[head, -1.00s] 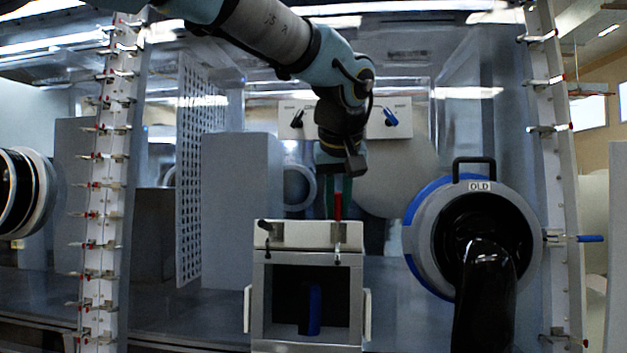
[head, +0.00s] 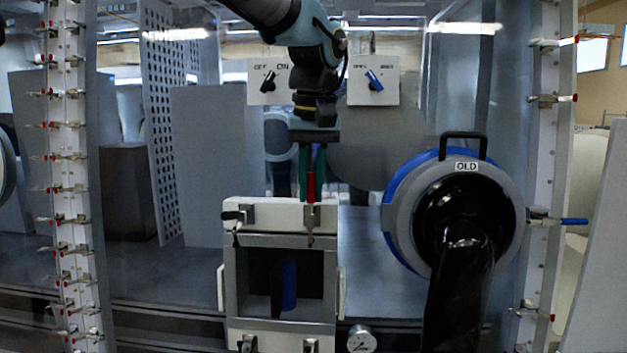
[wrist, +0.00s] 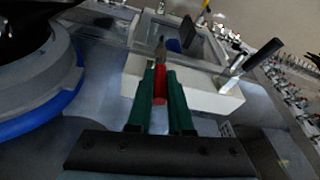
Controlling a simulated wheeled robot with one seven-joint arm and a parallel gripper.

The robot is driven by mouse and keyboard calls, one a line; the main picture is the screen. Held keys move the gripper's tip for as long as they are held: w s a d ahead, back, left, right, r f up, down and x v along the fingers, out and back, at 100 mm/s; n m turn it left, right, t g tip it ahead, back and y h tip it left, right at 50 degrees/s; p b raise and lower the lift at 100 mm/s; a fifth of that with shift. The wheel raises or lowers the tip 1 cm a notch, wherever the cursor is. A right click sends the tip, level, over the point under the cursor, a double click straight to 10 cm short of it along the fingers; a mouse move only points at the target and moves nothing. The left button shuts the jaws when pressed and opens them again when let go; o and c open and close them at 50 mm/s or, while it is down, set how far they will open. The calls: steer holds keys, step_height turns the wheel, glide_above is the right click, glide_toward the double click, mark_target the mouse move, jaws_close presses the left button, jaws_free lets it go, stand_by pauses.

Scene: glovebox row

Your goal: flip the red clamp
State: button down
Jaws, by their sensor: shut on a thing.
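The red clamp (head: 311,187) stands on the right of the white top ledge of a small open-fronted box (head: 231,270). Its red handle points up. My gripper (head: 313,175) comes down from above, its green fingers around the handle. In the wrist view the red handle (wrist: 160,86) sits between the two green fingers, and my gripper (wrist: 159,92) is shut on it. The clamp's lower metal part hangs over the box front. The fingers partly hide the handle.
A black-handled clamp (head: 232,215) sits on the left of the same ledge. A blue-rimmed port marked OLD (head: 398,205) with a black glove (head: 459,285) stands close on the right. Clamp-lined posts (head: 70,190) flank the scene. A switch panel (head: 372,80) is behind.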

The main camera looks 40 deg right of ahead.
steer(key=shift+w, duration=0.1)
steer(key=c, duration=0.8)
jaws_free()
steer(key=r, duration=0.3)
steer(key=s+r+b, duration=0.1)
steer(key=r, duration=0.3)
steer(key=r+b, duration=0.1)
steer(key=r, duration=0.2)
steer(key=shift+s+a+r, duration=0.25)
steer(key=shift+s+a, duration=0.05)
steer(key=shift+s, duration=0.05)
